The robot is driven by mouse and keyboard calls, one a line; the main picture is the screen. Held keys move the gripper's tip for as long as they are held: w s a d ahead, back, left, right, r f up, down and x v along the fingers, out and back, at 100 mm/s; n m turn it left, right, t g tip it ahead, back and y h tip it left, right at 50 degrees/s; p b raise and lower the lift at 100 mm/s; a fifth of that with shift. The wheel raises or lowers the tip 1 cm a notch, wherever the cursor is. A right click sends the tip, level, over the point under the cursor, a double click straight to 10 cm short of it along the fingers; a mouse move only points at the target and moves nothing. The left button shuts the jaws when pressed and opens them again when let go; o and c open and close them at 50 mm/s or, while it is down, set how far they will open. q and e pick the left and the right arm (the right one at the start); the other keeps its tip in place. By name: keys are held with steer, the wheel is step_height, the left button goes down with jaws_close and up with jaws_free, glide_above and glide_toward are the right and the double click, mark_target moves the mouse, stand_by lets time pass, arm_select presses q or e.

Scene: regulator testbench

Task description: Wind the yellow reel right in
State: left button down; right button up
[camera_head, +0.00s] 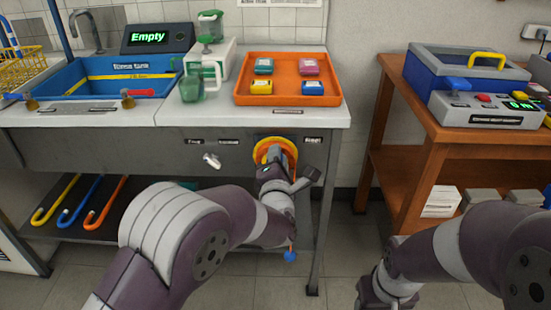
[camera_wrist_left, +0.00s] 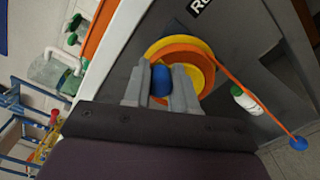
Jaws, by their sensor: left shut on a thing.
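The yellow reel (camera_head: 262,149) is mounted on the front panel of the sink bench, below the right end of the worktop. In the left wrist view the reel (camera_wrist_left: 205,62) is a yellow disc with an orange band around it. The orange strap (camera_wrist_left: 246,87) runs off the reel to a blue ball end (camera_wrist_left: 299,143), which also hangs below the bench in the head view (camera_head: 290,256). My left gripper (camera_head: 272,172) is at the reel, its fingers (camera_wrist_left: 161,85) shut on a blue knob (camera_wrist_left: 161,78) at the reel's face. My right gripper (camera_head: 378,292) is low at right, its fingers unclear.
An orange tray (camera_head: 290,101) with several coloured blocks stands on the worktop above the reel. A white handle (camera_head: 212,160) sticks out of the panel to the left. A wooden bench (camera_head: 391,125) with a blue case stands at right. Floor lies between the benches.

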mark_target(290, 167)
arm_select(q)
steer(key=m, duration=0.1)
steer(key=d+m, duration=0.1)
steer(key=shift+f+m, duration=0.15)
steer(key=shift+m, duration=0.25)
steer(key=m, duration=0.2)
steer(key=d+f+m+p, duration=0.1)
steer(key=m, duration=0.2)
steer(key=d+f+m, duration=0.1)
steer(key=m, duration=0.2)
steer(key=shift+p, duration=0.4)
steer(key=m, duration=0.2)
steer(key=f+m+p, duration=0.1)
steer(key=m, duration=0.2)
steer(key=shift+d+f+m+p, duration=0.15)
steer(key=shift+f+m+p, duration=0.15)
steer(key=shift+f+p, duration=0.1)
steer(key=m, duration=0.1)
steer(key=f+m+p, duration=0.1)
steer(key=m, duration=0.1)
steer(key=shift+a+f+m+p, duration=0.3)
steer(key=shift+f+m+p, duration=0.2)
steer(key=shift+m, duration=0.8)
steer(key=shift+f, duration=0.1)
steer(key=c, duration=0.9)
jaws_free()
